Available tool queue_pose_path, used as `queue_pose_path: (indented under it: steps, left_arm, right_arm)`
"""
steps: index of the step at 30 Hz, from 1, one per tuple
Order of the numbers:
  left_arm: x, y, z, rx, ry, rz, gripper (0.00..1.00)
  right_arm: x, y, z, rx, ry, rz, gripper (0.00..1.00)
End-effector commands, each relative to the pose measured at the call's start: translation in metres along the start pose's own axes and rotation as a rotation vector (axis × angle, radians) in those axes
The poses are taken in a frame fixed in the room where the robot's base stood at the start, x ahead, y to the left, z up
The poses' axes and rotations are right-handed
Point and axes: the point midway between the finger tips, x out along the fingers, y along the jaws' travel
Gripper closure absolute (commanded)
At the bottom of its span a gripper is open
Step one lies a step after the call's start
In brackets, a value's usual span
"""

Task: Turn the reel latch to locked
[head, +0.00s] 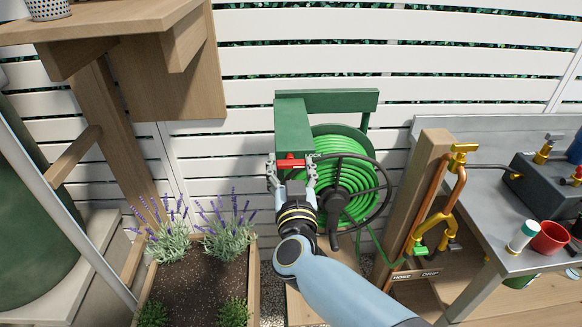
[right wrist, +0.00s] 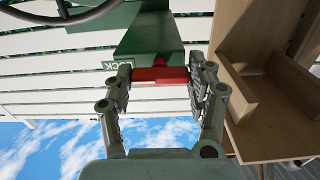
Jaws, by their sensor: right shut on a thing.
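The hose reel (head: 345,185) carries coiled green hose and a dark hand wheel in front of a green housing (head: 300,120). The red latch (head: 291,162) sits on the front of the housing, beside a label of which "OCK" shows. My right gripper (head: 291,172) is shut on the latch, with one finger at each end. In the right wrist view the red latch (right wrist: 160,75) lies crosswise between the fingertips of my right gripper (right wrist: 162,80), against the green housing (right wrist: 150,38). My left gripper is in neither view.
A planter (head: 200,285) with lavender stands at the lower left. A wooden post (head: 415,195) with copper pipes and yellow taps stands right of the reel. A metal bench (head: 500,225) with a red cup (head: 550,238) is at the right. A wooden shelf (head: 100,22) overhangs the upper left.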

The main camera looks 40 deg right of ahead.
Motion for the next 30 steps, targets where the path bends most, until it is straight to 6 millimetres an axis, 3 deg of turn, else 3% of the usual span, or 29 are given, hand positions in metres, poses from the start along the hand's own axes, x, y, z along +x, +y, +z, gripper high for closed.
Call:
queue_pose_path:
  steps: [11,30]
  left_arm:
    - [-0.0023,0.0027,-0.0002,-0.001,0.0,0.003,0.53]
    - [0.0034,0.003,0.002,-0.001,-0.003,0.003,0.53]
  right_arm:
    - [0.0,0.0,-0.0002,0.187,0.0,0.0,0.76]
    - [-0.0002,0.0001,0.0013,0.79,0.0,0.001,0.76]
